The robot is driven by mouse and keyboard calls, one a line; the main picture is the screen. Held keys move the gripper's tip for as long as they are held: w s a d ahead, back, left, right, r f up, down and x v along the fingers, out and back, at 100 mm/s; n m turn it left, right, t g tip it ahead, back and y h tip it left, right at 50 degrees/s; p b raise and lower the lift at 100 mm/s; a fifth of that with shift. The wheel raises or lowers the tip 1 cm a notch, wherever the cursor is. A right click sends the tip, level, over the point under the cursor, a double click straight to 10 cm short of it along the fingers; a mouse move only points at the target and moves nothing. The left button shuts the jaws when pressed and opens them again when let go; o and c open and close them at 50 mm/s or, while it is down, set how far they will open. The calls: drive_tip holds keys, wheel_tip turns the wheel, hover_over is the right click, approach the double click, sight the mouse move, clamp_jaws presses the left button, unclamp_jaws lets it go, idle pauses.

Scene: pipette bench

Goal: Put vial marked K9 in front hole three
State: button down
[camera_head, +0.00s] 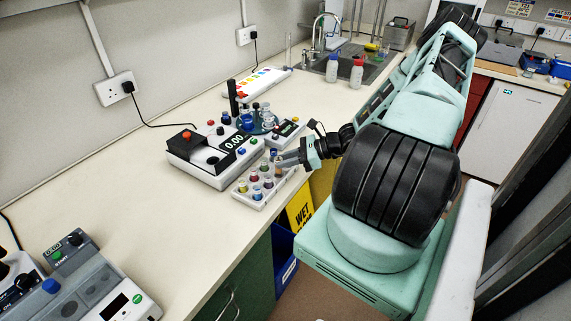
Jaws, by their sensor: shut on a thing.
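A white vial rack (245,203) sits at the bench's front edge, with several small vials with coloured tops standing in its holes. My gripper (278,158) reaches in from the right over the rack's far right end. It is shut on a small vial with a dark blue top (273,153). The vial looks roughly upright, above or at the far end of the rack; I cannot tell whether its bottom is in a hole. The marking K9 is too small to read on any vial. My fingers hide part of the rack's far right end.
A white instrument reading 0.00 (209,172) stands directly behind the rack, with a round blue-green holder (262,124) of bottles beyond it. Grey devices (105,275) are at lower left. The bench between is clear.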

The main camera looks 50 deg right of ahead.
drive_tip(key=shift+f, duration=1.15)
drive_tip(key=shift+f, duration=0.3)
drive_tip(key=c, duration=1.3)
unclamp_jaws()
drive_tip(key=shift+o, duration=0.2)
